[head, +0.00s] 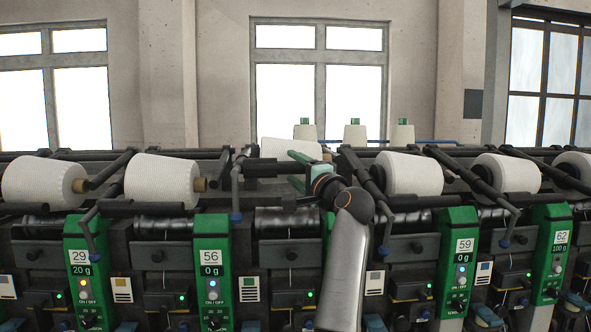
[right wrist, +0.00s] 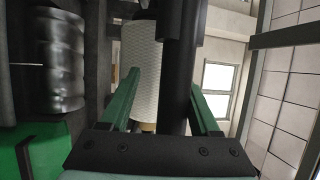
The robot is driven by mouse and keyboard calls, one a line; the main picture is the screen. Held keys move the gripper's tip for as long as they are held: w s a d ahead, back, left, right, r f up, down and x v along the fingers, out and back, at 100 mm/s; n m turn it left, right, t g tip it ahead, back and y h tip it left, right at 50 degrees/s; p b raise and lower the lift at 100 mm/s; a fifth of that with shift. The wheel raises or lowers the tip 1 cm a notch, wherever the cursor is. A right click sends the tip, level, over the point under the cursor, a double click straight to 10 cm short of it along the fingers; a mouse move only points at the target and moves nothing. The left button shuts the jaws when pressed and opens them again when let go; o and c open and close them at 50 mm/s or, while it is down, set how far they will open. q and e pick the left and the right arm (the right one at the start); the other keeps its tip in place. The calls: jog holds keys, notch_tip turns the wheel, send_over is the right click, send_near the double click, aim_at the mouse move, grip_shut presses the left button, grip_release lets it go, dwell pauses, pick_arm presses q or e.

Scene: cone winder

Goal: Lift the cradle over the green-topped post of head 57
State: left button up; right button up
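My right gripper (head: 294,168) is in front of the middle white cone (head: 283,149) in the head view. In the right wrist view its two green fingers (right wrist: 164,78) stand apart on either side of a black bar (right wrist: 178,60), with the white cone (right wrist: 144,70) behind. I cannot tell whether a finger touches the bar. A black cradle arm (head: 262,170) lies left of the gripper in the head view. A green panel (head: 327,222) is mostly hidden behind my right arm; no number 57 is readable. My left gripper is not in view.
Head panels 56 (head: 212,285) and 59 (head: 459,270) flank my arm. Neighbouring cones (head: 160,180) and (head: 412,174) sit close on both sides among black bars. Three white spools with green tops (head: 355,132) stand behind. Free room is above the machine.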

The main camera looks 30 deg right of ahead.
jog(key=shift+s+f, duration=0.15)
jog(key=shift+s, duration=0.25)
jog(key=s+f+b, duration=0.1)
jog(key=s+b, duration=0.2)
jog(key=s, duration=0.8)
jog(key=shift+s+a+f+b, duration=0.25)
jog(key=shift+a+f+b, duration=0.05)
jog(key=shift+a+f, duration=0.05)
dwell(0.6)
